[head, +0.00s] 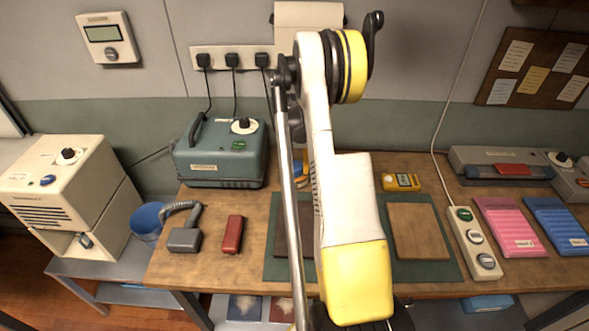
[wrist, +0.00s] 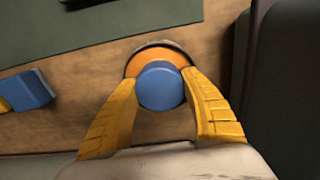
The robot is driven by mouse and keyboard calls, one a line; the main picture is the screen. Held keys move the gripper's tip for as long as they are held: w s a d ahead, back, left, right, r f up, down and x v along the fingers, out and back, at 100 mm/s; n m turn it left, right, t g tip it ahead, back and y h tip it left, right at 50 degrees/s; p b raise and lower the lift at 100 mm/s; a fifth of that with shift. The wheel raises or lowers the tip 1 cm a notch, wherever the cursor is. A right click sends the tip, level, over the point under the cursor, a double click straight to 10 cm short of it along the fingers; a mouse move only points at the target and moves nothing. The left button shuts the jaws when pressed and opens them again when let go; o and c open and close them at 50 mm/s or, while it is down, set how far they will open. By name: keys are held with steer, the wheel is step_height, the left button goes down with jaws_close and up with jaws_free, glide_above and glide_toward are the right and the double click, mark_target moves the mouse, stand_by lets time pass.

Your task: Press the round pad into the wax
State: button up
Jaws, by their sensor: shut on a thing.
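In the wrist view, the round pad (wrist: 153,60) is an orange disc with a blue knob (wrist: 160,86) on top. My gripper (wrist: 160,98) has its two yellow fingers closed around the blue knob, one on each side. A thin dark and pale rim shows just past the pad's far edge. I cannot tell whether that rim is the wax tin, or whether the pad touches what is under it. In the head view my own arm covers most of the gripper area. A bit of orange and blue (head: 302,172) shows beside the arm, partly hidden.
A wooden bench (head: 218,266) carries two boards on green mats, the lighter board (head: 418,230) at right. A teal machine (head: 222,158) stands behind. In the wrist view, a blue block (wrist: 27,91) lies left, and a dark green surface (wrist: 290,90) rises close at right.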

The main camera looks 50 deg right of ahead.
mark_target(295, 165)
steer(key=shift+r+p, duration=1.85)
steer(key=shift+r, duration=1.65)
steer(key=shift+f, duration=0.1)
